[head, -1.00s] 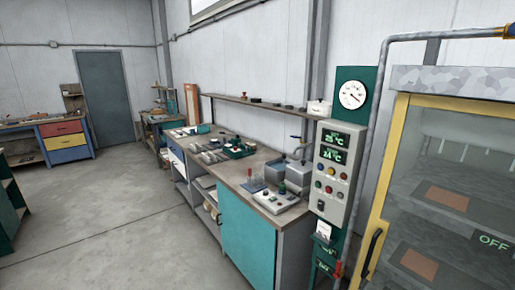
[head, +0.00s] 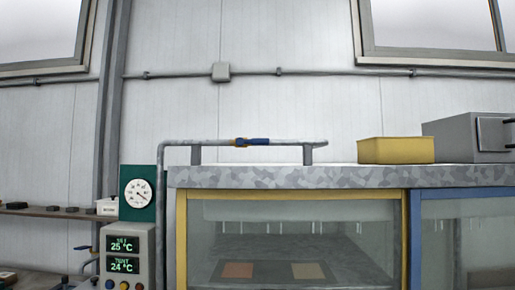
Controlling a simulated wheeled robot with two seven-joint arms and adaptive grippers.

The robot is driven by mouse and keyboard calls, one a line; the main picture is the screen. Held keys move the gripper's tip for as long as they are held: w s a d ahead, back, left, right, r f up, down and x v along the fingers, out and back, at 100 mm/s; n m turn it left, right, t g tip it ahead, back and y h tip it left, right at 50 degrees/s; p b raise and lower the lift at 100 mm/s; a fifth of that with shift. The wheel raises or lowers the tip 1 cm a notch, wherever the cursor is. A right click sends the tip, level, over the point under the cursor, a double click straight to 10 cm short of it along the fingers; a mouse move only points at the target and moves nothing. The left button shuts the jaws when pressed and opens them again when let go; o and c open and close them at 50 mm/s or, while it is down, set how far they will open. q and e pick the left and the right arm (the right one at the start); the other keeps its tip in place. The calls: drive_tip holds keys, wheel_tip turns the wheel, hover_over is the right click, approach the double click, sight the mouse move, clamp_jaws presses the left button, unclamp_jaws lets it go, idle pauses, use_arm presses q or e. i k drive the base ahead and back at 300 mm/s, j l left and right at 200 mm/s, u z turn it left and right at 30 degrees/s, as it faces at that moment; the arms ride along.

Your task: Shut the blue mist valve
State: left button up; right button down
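The blue mist valve (head: 258,141) is in the head view, on the grey pipe (head: 200,142) that runs along above the top of the glass-fronted cabinet. Its blue handle lies level, in line with the pipe.
The cabinet's speckled grey top (head: 290,177) has a yellow box (head: 396,150) and a grey metal box (head: 465,137) on it. The control panel (head: 124,255) with green displays and the dial gauge (head: 136,193) stand left. A wall shelf (head: 50,212) is far left.

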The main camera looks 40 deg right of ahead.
sight(240, 141)
drive_tip(key=z, duration=1.4)
